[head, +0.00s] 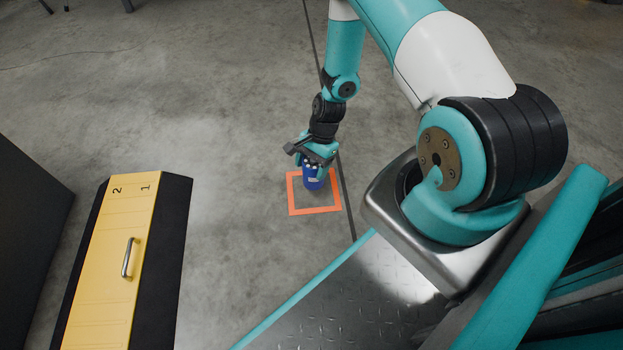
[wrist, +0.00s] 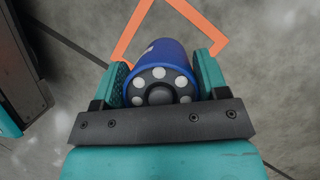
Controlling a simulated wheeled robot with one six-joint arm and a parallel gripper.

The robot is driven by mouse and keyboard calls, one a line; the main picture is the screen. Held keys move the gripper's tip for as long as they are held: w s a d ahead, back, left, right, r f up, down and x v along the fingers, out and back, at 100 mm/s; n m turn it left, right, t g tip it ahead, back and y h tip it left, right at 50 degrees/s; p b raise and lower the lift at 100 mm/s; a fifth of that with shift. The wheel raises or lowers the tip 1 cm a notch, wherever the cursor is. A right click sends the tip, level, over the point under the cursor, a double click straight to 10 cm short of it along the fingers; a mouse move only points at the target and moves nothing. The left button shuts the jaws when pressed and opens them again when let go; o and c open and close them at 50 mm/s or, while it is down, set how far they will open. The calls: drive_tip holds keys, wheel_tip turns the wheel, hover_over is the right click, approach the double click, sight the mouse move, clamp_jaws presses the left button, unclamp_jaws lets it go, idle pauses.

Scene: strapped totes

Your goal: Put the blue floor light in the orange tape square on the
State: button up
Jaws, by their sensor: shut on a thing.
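The blue floor light (head: 313,182) is a short cylinder with pale round dots on its end. My gripper (head: 317,162) is shut on it from above. In the wrist view the light (wrist: 158,72) sits between the two teal fingers (wrist: 162,78), its dotted end facing the camera. The orange tape square (head: 314,211) is on the concrete floor. The light overlaps the upper part of the square in the head view. Part of the square (wrist: 196,18) shows behind the light in the wrist view. I cannot tell whether the light touches the floor.
A yellow and black box (head: 118,262) with a metal handle, marked 1 and 2, stands at the left. A dark block (head: 25,225) is at the far left edge. A dark line (head: 345,195) crosses the floor beside the square. The floor around is mostly clear.

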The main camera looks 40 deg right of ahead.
drive_tip(key=shift+f+b, duration=1.15)
drive_tip(key=shift+f, duration=1)
drive_tip(key=shift+f, duration=0.2)
drive_tip(key=o, duration=1.3)
drive_tip(key=shift+r, duration=0.15)
